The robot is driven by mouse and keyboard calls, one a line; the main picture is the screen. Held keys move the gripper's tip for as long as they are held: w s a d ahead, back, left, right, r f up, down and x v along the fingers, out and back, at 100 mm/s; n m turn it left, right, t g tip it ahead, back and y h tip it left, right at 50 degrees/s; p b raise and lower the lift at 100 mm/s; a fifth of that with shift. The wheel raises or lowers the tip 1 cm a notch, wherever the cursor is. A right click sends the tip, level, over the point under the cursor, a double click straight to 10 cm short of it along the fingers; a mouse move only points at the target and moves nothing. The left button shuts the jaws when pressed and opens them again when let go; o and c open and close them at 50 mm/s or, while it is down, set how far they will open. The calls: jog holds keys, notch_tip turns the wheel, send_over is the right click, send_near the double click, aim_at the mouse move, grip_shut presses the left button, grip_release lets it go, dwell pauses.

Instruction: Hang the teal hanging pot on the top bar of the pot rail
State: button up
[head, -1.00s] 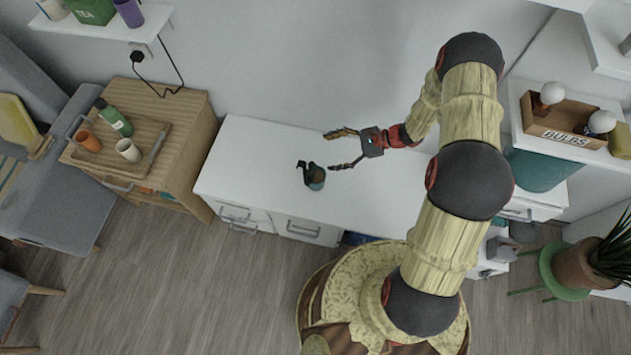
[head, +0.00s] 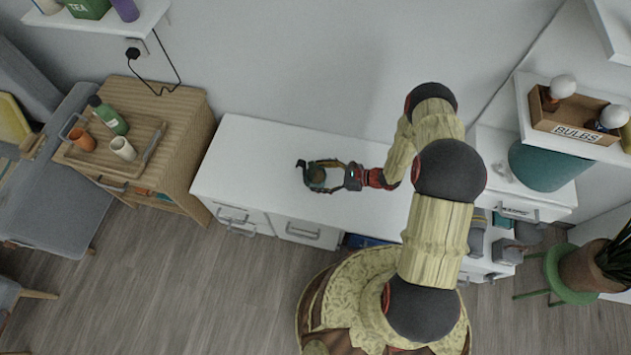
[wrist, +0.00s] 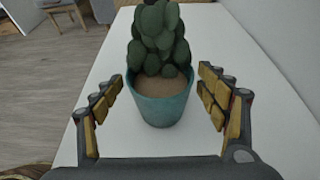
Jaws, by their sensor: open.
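The teal hanging pot (head: 316,176) stands on the white desk top, left of my gripper in the head view. In the wrist view the teal pot (wrist: 162,103) is upright, with brown soil and a green cactus-like plant in it. My gripper (head: 322,176) is low over the desk, its fingers reaching to either side of the pot. In the wrist view my gripper (wrist: 160,95) is open, with the pot between its fingers and a gap on both sides. The pot's hook is not clear in these views. I cannot make out the pot rail in either view.
The white desk (head: 255,165) is clear around the pot. A wooden cabinet with a tray (head: 150,165) stands to the left. A bulb box (head: 575,118) sits on a shelf at right, above a large teal container (head: 540,168). A wall backs the desk.

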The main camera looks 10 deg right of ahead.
jog(key=shift+x, duration=0.8)
jog(key=c, duration=1.5)
jog(key=shift+r, duration=0.1)
jog(key=shift+c, duration=0.6)
